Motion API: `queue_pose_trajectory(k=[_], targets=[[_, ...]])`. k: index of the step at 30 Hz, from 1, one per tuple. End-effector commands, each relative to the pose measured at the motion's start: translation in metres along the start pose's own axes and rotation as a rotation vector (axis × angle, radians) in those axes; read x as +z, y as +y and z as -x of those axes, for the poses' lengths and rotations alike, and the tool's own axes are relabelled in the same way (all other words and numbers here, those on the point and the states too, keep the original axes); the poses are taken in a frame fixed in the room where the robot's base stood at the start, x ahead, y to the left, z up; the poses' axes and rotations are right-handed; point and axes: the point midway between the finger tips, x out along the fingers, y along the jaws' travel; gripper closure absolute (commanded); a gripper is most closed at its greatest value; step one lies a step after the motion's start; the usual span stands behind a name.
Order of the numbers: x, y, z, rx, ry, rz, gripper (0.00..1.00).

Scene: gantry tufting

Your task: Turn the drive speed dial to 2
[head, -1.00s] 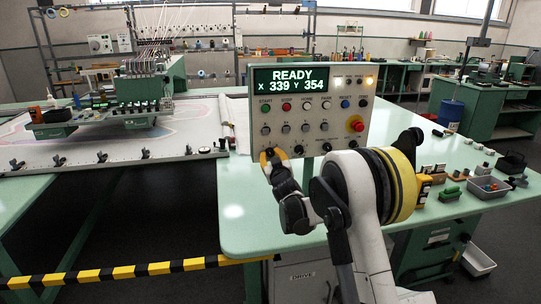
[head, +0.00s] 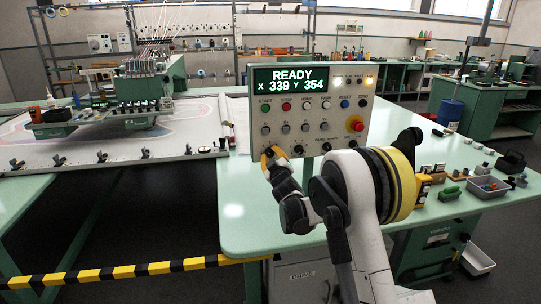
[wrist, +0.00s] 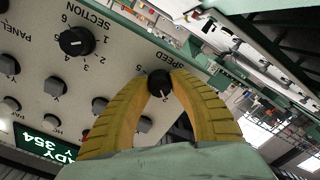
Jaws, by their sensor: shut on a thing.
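The black drive speed dial (wrist: 157,85) shows in the wrist view on the grey control panel, beside the word SPEED. My gripper (wrist: 160,82) is shut on it, one yellow ribbed finger on each side. A white pointer mark shows on the dial, but the number it points to is hard to read, as the fingers cover part of the scale. In the head view my gripper (head: 272,153) is at the lower left corner of the control panel (head: 325,115), and hides the dial there.
The black section dial (wrist: 76,41) is beside the speed dial in the wrist view. The panel's display (head: 290,77) reads READY, X 339 Y 354. A red emergency button (head: 355,125) is on its right side. A grey bin (head: 488,188) stands on the green table.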

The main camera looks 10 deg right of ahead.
Motion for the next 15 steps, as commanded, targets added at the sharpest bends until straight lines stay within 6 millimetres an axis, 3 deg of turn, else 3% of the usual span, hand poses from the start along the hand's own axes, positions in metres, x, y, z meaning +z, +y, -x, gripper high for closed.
queue_pose_trajectory(k=[7,8,10,15], targets=[[0.0003,0.0003,-0.0002,0.000,-0.001,-0.001,1.00],[0.0003,0.0003,-0.0002,0.000,-0.001,-0.001,0.71],[0.0003,0.0003,-0.0002,0.000,-0.001,-0.001,0.50],[0.0002,0.0002,-0.0001,0.000,0.000,-0.002,0.48]])
